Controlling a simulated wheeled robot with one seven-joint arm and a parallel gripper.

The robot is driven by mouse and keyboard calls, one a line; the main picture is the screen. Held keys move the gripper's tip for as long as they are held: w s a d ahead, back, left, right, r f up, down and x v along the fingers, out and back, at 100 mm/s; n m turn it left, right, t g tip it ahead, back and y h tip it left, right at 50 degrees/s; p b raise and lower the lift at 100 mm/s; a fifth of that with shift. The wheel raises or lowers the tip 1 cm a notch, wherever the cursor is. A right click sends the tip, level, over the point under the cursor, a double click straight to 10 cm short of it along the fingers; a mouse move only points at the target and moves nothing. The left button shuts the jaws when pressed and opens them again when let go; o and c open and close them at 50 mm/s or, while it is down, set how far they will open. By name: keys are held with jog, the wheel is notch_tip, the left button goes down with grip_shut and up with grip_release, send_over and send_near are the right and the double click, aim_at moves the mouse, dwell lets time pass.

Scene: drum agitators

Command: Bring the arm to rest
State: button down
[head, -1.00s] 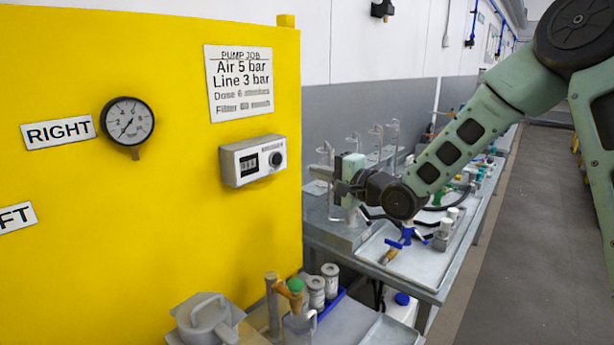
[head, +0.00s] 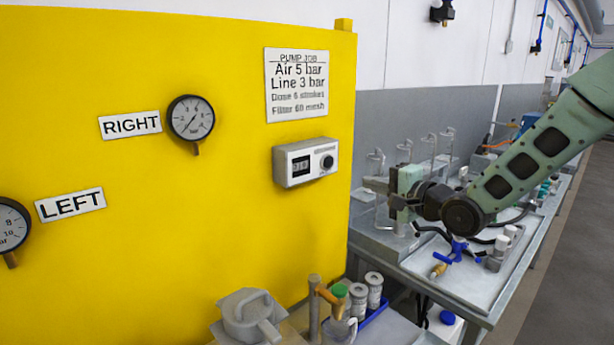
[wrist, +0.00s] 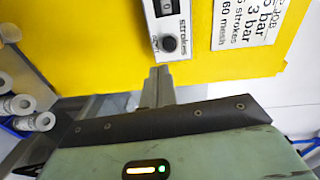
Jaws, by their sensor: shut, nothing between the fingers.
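My gripper (head: 374,188) is held out to the right of the yellow panel, pointing left toward it, with my green and black arm bent above the bench. In the wrist view my gripper (wrist: 159,75) is shut with nothing between its fingers. Its tips lie just below the dial of the stroke counter box (wrist: 170,22) in that picture, apart from it as far as I can tell. The head view shows the grey counter box (head: 306,162) on the yellow panel (head: 235,230).
Round gauges (head: 191,118) and a job sign (head: 296,84) are on the panel. Below stand a grey lidded pot (head: 250,318) and white canisters (head: 374,290). A metal bench (head: 480,300) with glassware (head: 407,148) lies beneath my arm. The aisle floor (head: 560,290) at right is clear.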

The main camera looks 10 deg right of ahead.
jog(key=s+a+f+n+g+h+b, duration=0.35)
jog(key=s+a+f+n+g, duration=0.4)
jog(key=s+a+f, duration=0.45)
jog(key=s+d+f+n+g+h+b, duration=0.1)
jog(key=s+n, duration=0.4)
jog(key=s, duration=0.8)
jog(key=s+d+f+n+g+h+b, duration=0.2)
jog(key=s+n+g, duration=0.4)
jog(key=s, duration=0.8)
jog(key=shift+s+d+f+h, duration=0.25)
jog(key=shift+d+f+h, duration=0.25)
jog(key=shift+h, duration=0.55)
